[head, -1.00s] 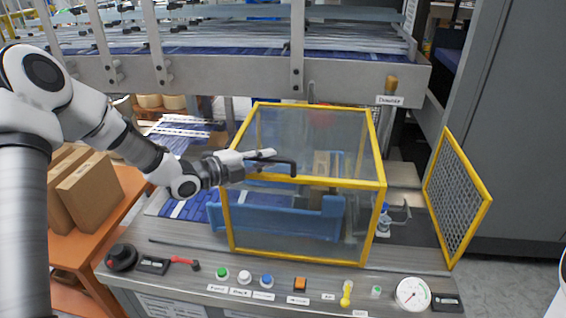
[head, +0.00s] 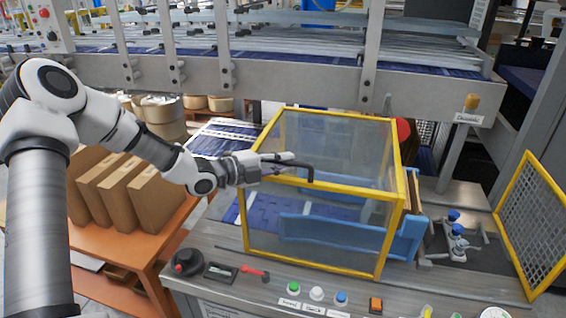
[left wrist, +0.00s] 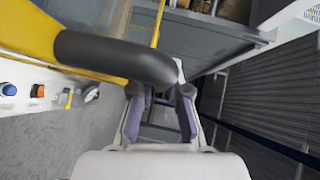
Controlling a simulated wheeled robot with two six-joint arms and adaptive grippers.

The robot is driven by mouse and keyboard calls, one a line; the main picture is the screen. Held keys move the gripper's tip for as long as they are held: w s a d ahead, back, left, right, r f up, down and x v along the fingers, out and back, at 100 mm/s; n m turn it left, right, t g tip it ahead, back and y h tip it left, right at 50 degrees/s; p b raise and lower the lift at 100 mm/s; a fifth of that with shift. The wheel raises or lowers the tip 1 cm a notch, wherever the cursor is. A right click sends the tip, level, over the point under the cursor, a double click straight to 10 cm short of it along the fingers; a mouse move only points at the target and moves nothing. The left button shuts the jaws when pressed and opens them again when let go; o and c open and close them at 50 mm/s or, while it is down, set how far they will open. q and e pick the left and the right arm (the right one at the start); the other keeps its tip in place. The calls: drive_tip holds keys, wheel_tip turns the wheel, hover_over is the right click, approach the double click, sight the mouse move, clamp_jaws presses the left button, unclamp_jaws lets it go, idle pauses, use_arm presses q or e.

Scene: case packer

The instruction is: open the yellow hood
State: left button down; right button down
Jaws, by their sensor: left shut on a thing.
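The yellow hood (head: 398,192) is a yellow frame with clear panels, standing over the machine bed in the head view. Its lower front edge looks down at the deck, so it appears closed. A dark bent handle (head: 309,172) sticks out at its upper front. My left gripper (head: 284,164) is at this handle and shut on it. In the left wrist view the thick dark handle (left wrist: 115,55) crosses to the fingers (left wrist: 160,112) and hides part of the hood's yellow frame (left wrist: 30,30). My right gripper is not in view.
A mesh guard with a yellow frame (head: 527,222) stands to the right. Several buttons, including a green one (head: 293,288), line the front panel. Cartons (head: 154,202) stand on an orange table (head: 150,240) at left. A steel beam (head: 300,82) runs behind the hood.

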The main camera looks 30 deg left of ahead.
use_arm(q)
drive_tip(key=c, duration=1.1)
unclamp_jaws()
drive_tip(key=shift+c, duration=0.2)
drive_tip(key=v, duration=0.6)
drive_tip(key=shift+s+a+r, duration=0.15)
drive_tip(key=shift+a, duration=0.1)
drive_tip(key=shift+s+a, duration=0.1)
drive_tip(key=shift+s, duration=0.35)
drive_tip(key=shift+f, duration=0.2)
